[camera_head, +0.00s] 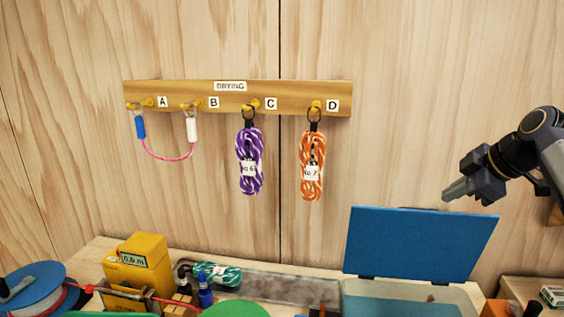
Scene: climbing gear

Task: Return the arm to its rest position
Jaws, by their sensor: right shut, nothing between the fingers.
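My right gripper (457,192) comes in from the right, shut and empty. It is in the air above and in front of the open blue lid (420,243), to the right of the wooden peg rack (240,97). A purple and white rope bundle (249,161) hangs at C, and an orange and white rope bundle (312,165) hangs at D. A pink cord (167,156) with a blue end and a white end hangs between the pegs at A and B. My left gripper does not show.
Below stand a yellow box (139,262) marked with a label, a blue reel (33,287), a teal rope bundle (217,273) in a grey tray (290,289), and a bin (400,297) under the blue lid. The wall between the rack and my right gripper is clear.

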